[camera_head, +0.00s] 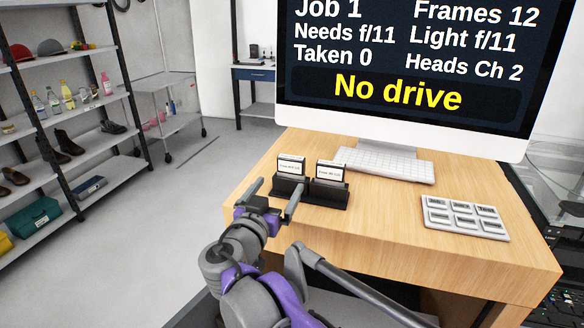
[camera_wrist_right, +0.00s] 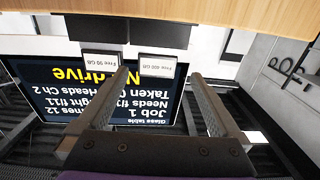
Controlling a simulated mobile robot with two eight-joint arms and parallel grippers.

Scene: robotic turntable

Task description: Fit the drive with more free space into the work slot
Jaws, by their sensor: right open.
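Two small drives with white labels stand upright side by side in a black holder (camera_head: 325,199) on the wooden desk. The left drive (camera_head: 291,165) shows upside down in the wrist view (camera_wrist_right: 157,67), where its label seems to read Free 400 GB. The right drive (camera_head: 330,171) also shows there (camera_wrist_right: 101,62), its label seeming to read Free 50 GB. My right gripper (camera_head: 278,188) is open and empty in front of the left drive. In the wrist view its fingertips (camera_wrist_right: 160,76) frame that drive's label. I cannot make out a separate work slot. My left gripper is out of view.
A large monitor (camera_head: 400,118) behind the holder shows "No drive" in yellow. A white keyboard (camera_head: 382,164) lies before it. A pale pad with several labelled keys (camera_head: 465,217) lies at the right. The desk (camera_head: 390,215) between holder and pad is clear. Shelves (camera_head: 60,112) stand far left.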

